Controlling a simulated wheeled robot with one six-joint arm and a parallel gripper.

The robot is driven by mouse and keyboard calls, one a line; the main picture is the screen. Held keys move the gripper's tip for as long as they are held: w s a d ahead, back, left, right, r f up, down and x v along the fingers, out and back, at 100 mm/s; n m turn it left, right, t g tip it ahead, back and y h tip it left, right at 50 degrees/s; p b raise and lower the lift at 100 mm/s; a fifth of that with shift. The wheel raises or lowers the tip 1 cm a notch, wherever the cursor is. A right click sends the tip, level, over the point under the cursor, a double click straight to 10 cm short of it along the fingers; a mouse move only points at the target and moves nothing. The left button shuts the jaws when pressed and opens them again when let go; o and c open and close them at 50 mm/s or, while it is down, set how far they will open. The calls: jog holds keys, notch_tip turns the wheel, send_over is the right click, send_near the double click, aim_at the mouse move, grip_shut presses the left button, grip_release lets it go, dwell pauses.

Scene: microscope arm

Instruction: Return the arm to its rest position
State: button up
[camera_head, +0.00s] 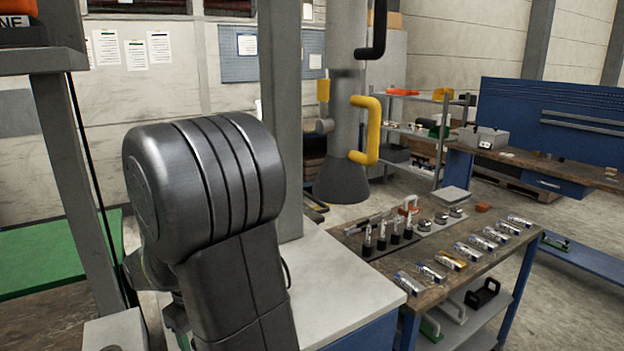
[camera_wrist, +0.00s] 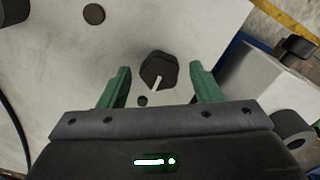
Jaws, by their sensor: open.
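My gripper (camera_wrist: 160,73) shows in the wrist view with its two green fingers spread apart and nothing clasped between them. A dark knob (camera_wrist: 155,66) with a pale pointer line lies between the fingertips in the picture, on a light grey panel (camera_wrist: 205,25). Clear gaps show between the knob and both fingers; how far the fingertips are from the panel I cannot tell. In the head view, my dark arm (camera_head: 205,190) is raised and bent in the left foreground. My gripper is hidden there.
A small dark round button (camera_wrist: 142,100) and a dark disc (camera_wrist: 94,14) are also on the panel. In the head view, a wooden-topped workbench (camera_head: 440,268) at right carries several vials and tools. A grey post (camera_head: 280,100) stands behind my arm.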

jog(key=m, duration=1.4)
dwell(0.4)
dwell(0.4)
